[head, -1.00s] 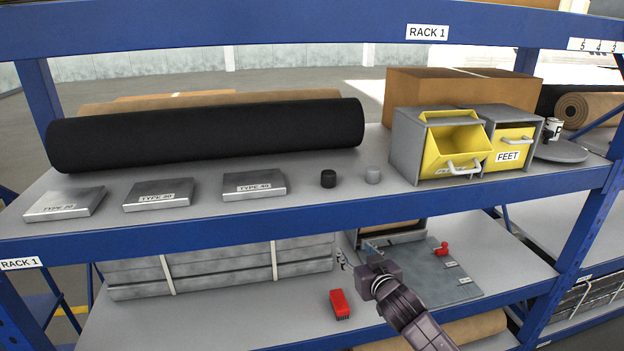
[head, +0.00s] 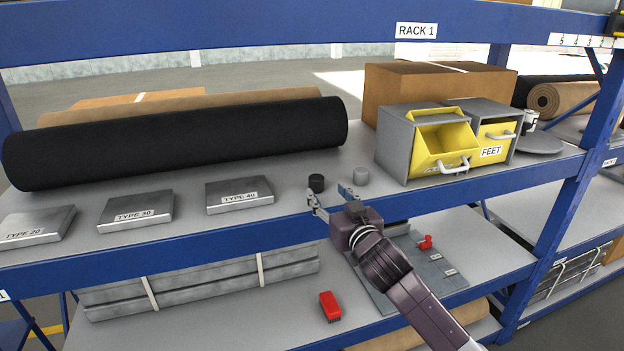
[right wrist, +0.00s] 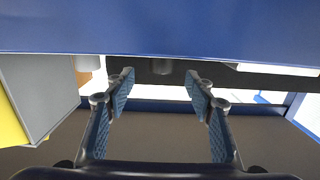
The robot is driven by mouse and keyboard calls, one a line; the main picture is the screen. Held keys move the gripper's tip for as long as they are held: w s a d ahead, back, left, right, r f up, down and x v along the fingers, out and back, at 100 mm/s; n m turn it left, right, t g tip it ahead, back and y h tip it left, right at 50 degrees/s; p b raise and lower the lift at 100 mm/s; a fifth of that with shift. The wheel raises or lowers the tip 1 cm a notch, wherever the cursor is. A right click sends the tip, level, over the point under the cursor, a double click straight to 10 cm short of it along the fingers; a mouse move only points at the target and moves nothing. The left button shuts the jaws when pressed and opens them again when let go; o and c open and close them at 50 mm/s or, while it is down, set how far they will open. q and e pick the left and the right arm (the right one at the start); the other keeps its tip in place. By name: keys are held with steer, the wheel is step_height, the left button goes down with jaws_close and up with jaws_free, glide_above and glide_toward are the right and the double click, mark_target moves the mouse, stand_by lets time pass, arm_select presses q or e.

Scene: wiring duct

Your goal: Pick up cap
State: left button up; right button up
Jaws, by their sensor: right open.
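The black cap is hard to make out there against the dark roll. My left gripper is not in view.
The blue shelf beam (head: 200,234) runs below the caps. The grey-and-yellow bins (head: 440,150) stand to their right, the TYPE 40 plate (head: 240,195) to their left, and a long black roll (head: 180,143) behind. A red brush (head: 330,306) lies on the lower shelf.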

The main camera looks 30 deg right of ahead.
mark_target(319, 183)
steer(key=shift+x, duration=1.1)
steer(key=shift+w+r+p, duration=0.2)
steer(key=shift+w+p, duration=0.15)
steer(key=shift+r, duration=0.1)
steer(key=shift+w+d+r+p, duration=0.1)
steer(key=shift+w+p, duration=0.2)
steer(key=shift+p, duration=0.1)
steer(key=p+x, duration=0.1)
steer(key=x, duration=0.2)
steer(key=shift+w+p, duration=0.2)
steer(key=shift+p, duration=0.15)
steer(key=shift+w+f, duration=0.25)
steer(key=shift+w, duration=0.15)
steer(key=shift+w+d+f, duration=0.1)
steer(key=shift+w+f, duration=0.05)
steer(key=shift+w, duration=0.1)
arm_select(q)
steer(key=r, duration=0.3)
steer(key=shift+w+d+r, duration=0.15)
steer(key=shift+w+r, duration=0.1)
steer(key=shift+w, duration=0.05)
arm_select(e)
steer(key=c, duration=1.3)
steer(key=shift+o, duration=0.2)
